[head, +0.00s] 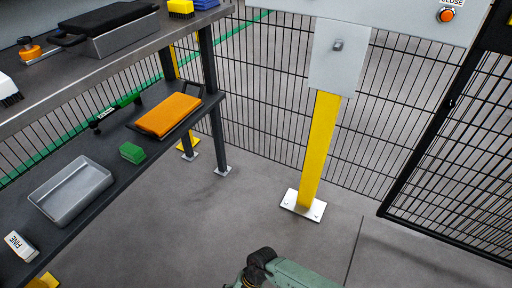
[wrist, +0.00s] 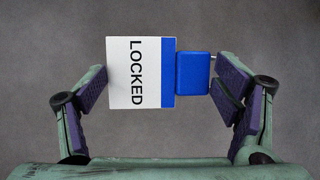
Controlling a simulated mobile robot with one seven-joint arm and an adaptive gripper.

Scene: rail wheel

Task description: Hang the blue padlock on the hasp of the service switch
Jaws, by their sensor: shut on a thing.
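The blue padlock (wrist: 193,74) shows in the wrist view with a white tag reading LOCKED (wrist: 132,73) on its left. A bit of metal shackle shows at its right edge. My gripper (wrist: 166,84) is shut on the padlock, with a finger at either side of the padlock and tag. Bare floor lies behind them. In the head view, a grey plate with a small dark fitting (head: 337,45) is on a yellow post (head: 320,145). I cannot tell whether this fitting is the service switch's hasp. The padlock is not visible in the head view.
A dark shelf unit stands left, holding a grey tray (head: 72,190), an orange pad (head: 167,114) and a green block (head: 132,153). A grey panel with an orange button (head: 446,15) tops the post. Mesh fence (head: 265,100) runs behind. Floor (head: 220,220) before the post is clear.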

